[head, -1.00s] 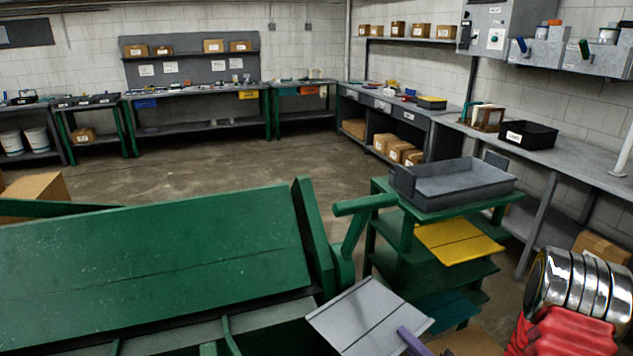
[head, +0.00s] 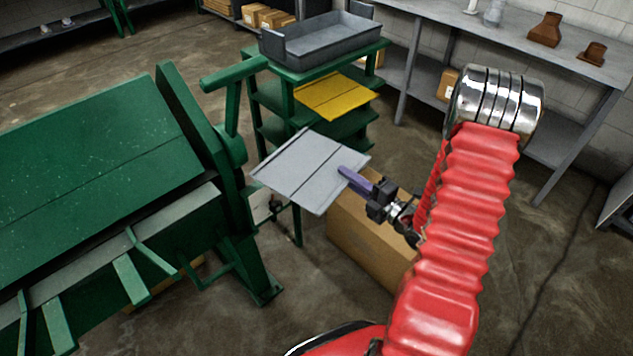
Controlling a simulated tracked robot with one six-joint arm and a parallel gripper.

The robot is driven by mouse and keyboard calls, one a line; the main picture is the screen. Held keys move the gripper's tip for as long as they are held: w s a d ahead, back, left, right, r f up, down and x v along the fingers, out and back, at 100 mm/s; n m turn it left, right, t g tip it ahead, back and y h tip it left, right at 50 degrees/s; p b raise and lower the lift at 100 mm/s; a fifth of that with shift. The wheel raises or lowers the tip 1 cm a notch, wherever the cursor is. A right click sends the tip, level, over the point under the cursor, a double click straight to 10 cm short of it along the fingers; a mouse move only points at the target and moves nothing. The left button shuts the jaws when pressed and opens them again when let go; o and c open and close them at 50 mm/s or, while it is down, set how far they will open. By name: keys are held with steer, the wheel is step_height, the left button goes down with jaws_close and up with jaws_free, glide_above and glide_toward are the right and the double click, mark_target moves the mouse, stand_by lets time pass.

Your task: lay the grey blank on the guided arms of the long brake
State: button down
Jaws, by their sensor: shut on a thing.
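The grey blank (head: 308,170), a flat sheet with dark lines across it, is held in the air at the centre of the head view. My gripper (head: 352,178) is shut on its right edge with purple fingers. The long brake (head: 90,190) is the big green machine on the left. Its guided arms (head: 130,280) stick out from its front at lower left, below and left of the blank. The blank's left corner is close to the brake's right end in the picture; I cannot tell the gap in depth.
A green shelf stand (head: 268,90) behind the blank bears a grey tray (head: 320,45) and a yellow sheet (head: 335,95). A cardboard box (head: 365,240) stands on the floor below my gripper. A workbench (head: 570,70) runs along the right wall.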

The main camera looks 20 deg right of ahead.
steer(key=s+d+r+m+h, duration=0.1)
steer(key=s+d+r, duration=0.1)
steer(key=d, duration=0.4)
steer(key=s+d+r+m+h, duration=0.1)
steer(key=s+d+r+h, duration=0.1)
steer(key=s+d, duration=0.3)
steer(key=shift+s+d+r+t, duration=0.25)
steer(key=shift+d+r, duration=0.3)
steer(key=shift+d, duration=0.7)
